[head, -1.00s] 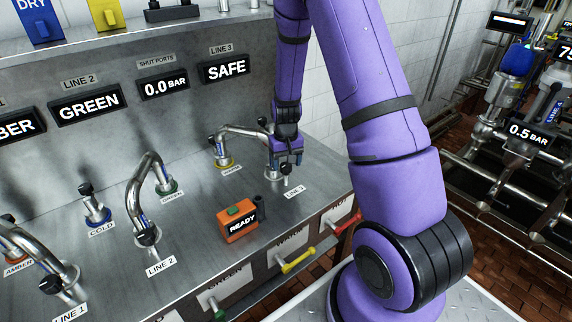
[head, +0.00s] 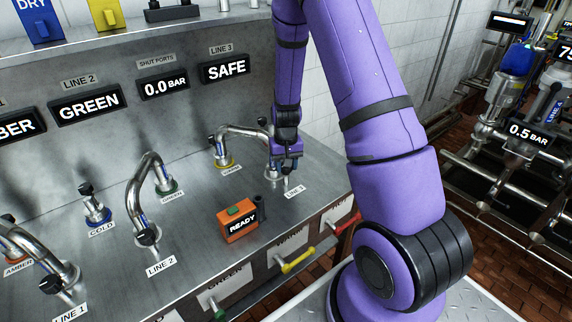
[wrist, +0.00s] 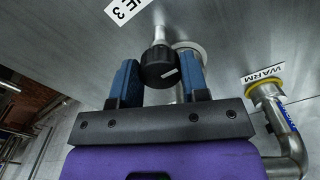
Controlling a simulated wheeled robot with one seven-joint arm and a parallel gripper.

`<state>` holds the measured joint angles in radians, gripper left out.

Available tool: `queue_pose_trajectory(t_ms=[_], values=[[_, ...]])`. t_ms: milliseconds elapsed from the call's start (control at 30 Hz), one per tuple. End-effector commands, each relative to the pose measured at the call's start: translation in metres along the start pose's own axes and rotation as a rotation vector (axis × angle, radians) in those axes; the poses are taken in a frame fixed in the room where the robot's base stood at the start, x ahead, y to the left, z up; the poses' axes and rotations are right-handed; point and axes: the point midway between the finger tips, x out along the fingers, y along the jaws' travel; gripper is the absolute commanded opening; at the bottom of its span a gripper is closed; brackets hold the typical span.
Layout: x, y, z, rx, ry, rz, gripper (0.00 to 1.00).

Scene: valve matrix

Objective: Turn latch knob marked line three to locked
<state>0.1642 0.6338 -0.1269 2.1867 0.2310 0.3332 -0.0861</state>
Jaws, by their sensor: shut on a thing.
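The line three latch knob is a small black knob (wrist: 160,66) on a pale stem in the wrist view, beside a partly cut-off label ending in "E 3" (wrist: 127,10). My gripper (wrist: 157,76) has its two blue fingers on either side of this knob and is shut on it. In the head view my gripper (head: 287,158) is at the line 3 port, just above the LINE 3 label (head: 294,192). There the fingers largely hide the knob. The LINE 3 display (head: 225,69) reads SAFE.
A curved steel pipe (head: 240,130) runs from the WARM port to beside my gripper. An orange READY box (head: 238,226) stands on the panel to the front left. Further pipes rise at LINE 2 (head: 148,190) and LINE 1. The 0.0 BAR display (head: 164,85) is behind.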

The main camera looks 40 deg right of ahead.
Motion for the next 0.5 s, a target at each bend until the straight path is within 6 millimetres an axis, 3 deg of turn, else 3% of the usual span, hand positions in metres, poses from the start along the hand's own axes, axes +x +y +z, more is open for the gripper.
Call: queue_pose_trajectory(t_ms=[267,300,400,500], values=[[-0.0002,-0.0001,-0.0001,0.032,0.000,0.000,0.18],[-0.0002,-0.0001,-0.0001,0.032,0.000,0.000,0.46],[-0.0002,-0.0001,-0.0001,0.032,0.000,0.000,0.67],[-0.0002,-0.0001,-0.0001,0.031,0.000,0.000,0.67]])
